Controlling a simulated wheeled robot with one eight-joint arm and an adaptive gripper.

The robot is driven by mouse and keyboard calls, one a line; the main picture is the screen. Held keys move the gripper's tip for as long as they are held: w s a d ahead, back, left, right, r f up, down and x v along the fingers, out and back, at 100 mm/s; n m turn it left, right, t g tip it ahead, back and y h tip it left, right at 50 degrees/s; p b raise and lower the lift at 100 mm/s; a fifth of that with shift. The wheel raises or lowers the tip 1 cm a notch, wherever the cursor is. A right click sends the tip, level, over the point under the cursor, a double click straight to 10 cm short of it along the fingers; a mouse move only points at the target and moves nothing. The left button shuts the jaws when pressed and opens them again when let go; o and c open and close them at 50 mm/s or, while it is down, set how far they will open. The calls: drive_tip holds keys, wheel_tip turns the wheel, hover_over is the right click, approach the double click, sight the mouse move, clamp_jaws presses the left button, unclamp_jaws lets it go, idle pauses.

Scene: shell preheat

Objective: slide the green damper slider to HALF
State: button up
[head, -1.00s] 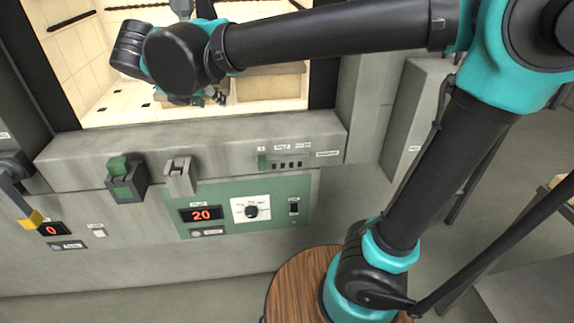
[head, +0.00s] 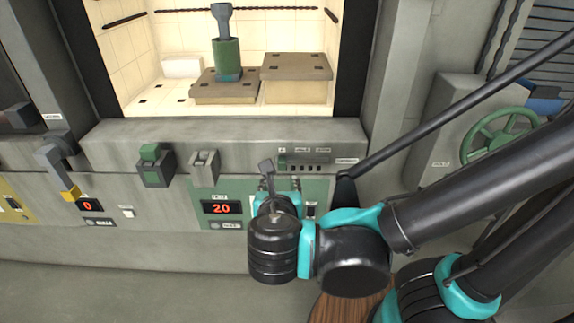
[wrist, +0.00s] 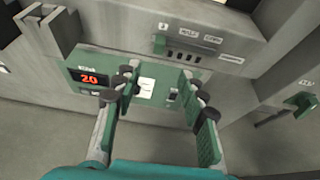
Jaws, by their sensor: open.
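The green damper slider (head: 282,161) is a small green tab at the left end of its slot, on the grey ledge below the chamber opening. In the wrist view the slider (wrist: 160,44) sits under the leftmost label, left of the HALF label (wrist: 188,33). My gripper (wrist: 158,74) is open and empty, its two fingers spread in front of the green panel, below the slider and apart from it. In the head view my gripper (head: 280,185) is partly hidden by my wrist.
The green panel (head: 200,188) carries a red display reading 20 and a dial, largely hidden by my gripper in the head view. A green-topped lever block (head: 151,165) and a grey bracket (head: 204,165) stand left of the slider. A green handwheel (head: 500,135) is at right.

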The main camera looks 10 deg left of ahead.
sight(282, 164)
drive_tip(key=x, duration=1.6)
drive_tip(key=shift+w+a+f, duration=0.1)
drive_tip(key=shift+w+f, duration=0.05)
drive_tip(key=shift+w, duration=0.2)
drive_tip(key=shift+c, duration=0.3)
clamp_jaws()
